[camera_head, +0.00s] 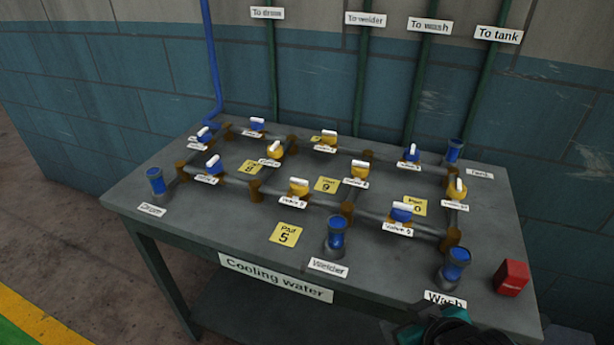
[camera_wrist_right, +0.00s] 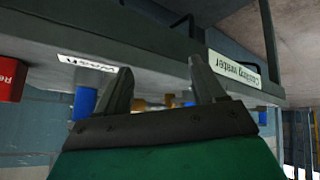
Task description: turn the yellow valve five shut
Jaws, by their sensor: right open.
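Several valves with yellow or blue bodies and white handles sit on the pipe grid on the table. A yellow valve (camera_head: 299,188) stands in the front pipe run, left of centre. The small label (camera_head: 292,201) before it is blurred and may read Valve 5. Its white handle lies roughly across the picture; I cannot tell whether it is open or shut. My right gripper (camera_head: 440,333) is at the bottom edge, before the table's front right, well apart from the valves. In the right wrist view my right gripper (camera_wrist_right: 160,82) is open and empty. My left gripper is not in view.
On the grey table (camera_head: 140,190), blue-topped posts stand at Drain, Welder (camera_head: 335,236), Wash (camera_head: 453,268) and Tank. A red block (camera_head: 511,277) sits at the front right corner. A yellow Pad 5 label (camera_head: 286,234) lies on the tabletop. A brick wall stands behind.

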